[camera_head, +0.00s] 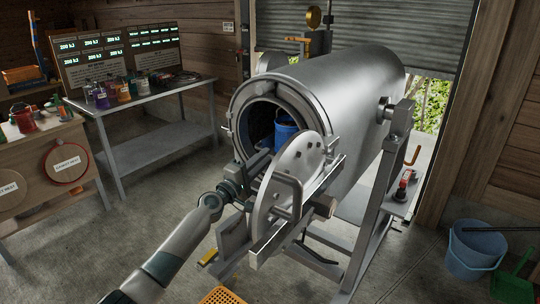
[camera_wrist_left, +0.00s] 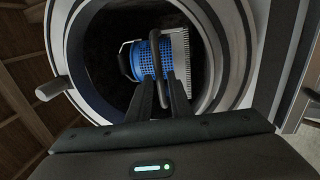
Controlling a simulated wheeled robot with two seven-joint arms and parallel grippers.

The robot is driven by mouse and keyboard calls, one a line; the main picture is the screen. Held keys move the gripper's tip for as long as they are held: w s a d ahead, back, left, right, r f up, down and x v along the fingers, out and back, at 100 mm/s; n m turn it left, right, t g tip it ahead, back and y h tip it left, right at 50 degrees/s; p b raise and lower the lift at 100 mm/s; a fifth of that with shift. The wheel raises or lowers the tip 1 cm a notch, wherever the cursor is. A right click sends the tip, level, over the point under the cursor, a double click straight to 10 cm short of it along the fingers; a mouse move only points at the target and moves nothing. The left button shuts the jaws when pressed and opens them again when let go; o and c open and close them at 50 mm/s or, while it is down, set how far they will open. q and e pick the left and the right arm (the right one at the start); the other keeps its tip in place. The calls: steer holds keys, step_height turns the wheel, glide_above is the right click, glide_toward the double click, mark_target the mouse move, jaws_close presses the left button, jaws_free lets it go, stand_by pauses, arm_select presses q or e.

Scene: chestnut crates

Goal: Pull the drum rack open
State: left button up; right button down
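A large silver drum (camera_head: 335,85) lies on a metal stand, its round door (camera_head: 292,170) swung open at the front. Inside the mouth is a blue perforated basket (camera_head: 285,130); the left wrist view shows the basket (camera_wrist_left: 152,62) beside a pale ribbed plate (camera_wrist_left: 181,60), apparently part of the rack. A dark curved bar, like a handle (camera_wrist_left: 156,45), stands in front of the basket. My left gripper (camera_wrist_left: 162,80) points into the mouth, its fingertips at the lower part of this bar; whether they grip it is unclear. In the head view the door partly hides its fingers. My right gripper is out of view.
The open door and its bracket stand close to the right of my left wrist. A metal table (camera_head: 150,92) with bottles is at the back left. A blue bucket (camera_head: 474,250) and a green dustpan (camera_head: 514,284) are at right. An orange crate (camera_head: 222,296) is in front.

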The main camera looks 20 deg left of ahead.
arm_select(q)
steer(key=shift+b+x, duration=0.35)
steer(key=shift+x, duration=1.6)
jaws_close()
